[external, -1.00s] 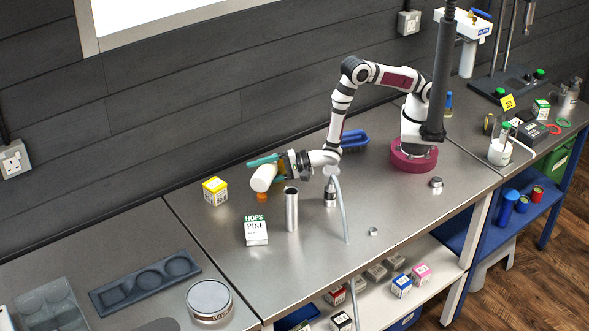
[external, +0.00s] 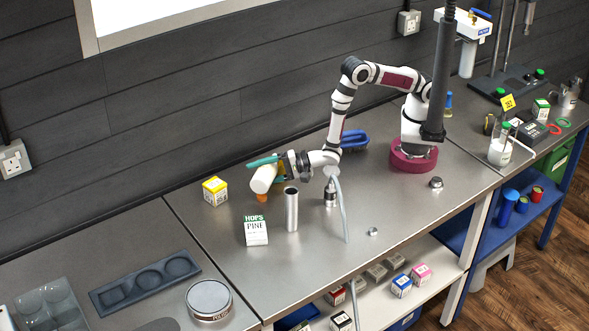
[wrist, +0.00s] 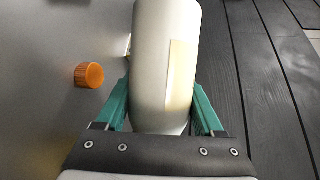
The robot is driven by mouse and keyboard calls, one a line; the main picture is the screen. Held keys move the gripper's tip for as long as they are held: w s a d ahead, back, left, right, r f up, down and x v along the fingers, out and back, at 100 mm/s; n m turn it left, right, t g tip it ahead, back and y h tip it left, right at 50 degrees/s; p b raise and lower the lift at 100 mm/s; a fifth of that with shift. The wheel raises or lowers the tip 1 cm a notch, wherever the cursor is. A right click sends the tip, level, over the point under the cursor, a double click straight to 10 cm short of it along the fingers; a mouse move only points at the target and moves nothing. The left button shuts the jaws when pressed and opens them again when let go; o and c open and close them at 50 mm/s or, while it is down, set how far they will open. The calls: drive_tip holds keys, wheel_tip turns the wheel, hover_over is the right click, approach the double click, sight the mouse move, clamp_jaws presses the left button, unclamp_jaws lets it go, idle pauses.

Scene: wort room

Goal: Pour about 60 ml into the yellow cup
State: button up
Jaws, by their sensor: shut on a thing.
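My gripper (external: 264,168) is shut on a white bottle (external: 263,179), with a green finger on each side of it. In the wrist view the bottle (wrist: 165,60) fills the space between the fingers (wrist: 160,105) and bears a cream strip; its far end runs out of frame. In the external view the bottle leans, held above the bench; its mouth cannot be made out. An orange cap (external: 262,196) lies on the bench just below it and also shows in the wrist view (wrist: 89,75). I cannot make out a yellow cup in either view.
A yellow-and-white box (external: 215,191), a white hops box (external: 256,232) and a tall metal cylinder (external: 291,210) stand near the bottle. The front right of the bench is mostly clear.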

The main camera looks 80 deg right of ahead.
drive_tip(key=shift+a+f+n+g+h, duration=0.25)
drive_tip(key=shift+n+g+h, duration=0.3)
drive_tip(key=shift+n, duration=0.55)
drive_tip(key=shift+a+h, duration=0.1)
drive_tip(key=shift+h, duration=0.15)
idle(0.7)
drive_tip(key=shift+a+n, duration=0.15)
drive_tip(key=shift+n, duration=0.25)
drive_tip(key=shift+d+f+n+h, duration=0.2)
drive_tip(key=shift+f+n+h, duration=0.1)
drive_tip(key=shift+n+h, duration=0.1)
drive_tip(key=d+n+h, duration=0.1)
drive_tip(key=d+r+n+g+h, duration=0.1)
drive_tip(key=n, duration=0.1)
drive_tip(key=shift+s+d+r+h, duration=0.1)
drive_tip(key=shift+r+h, duration=0.15)
drive_tip(key=shift+h, duration=0.15)
drive_tip(key=n+h, duration=0.3)
drive_tip(key=shift+a+r+n, duration=0.2)
drive_tip(key=shift+a+n, duration=0.05)
drive_tip(key=shift+n, duration=0.05)
drive_tip(key=shift+r+n+h, duration=0.7)
drive_tip(key=shift+r+n, duration=0.05)
drive_tip(key=shift+n, duration=0.05)
idle(1.0)
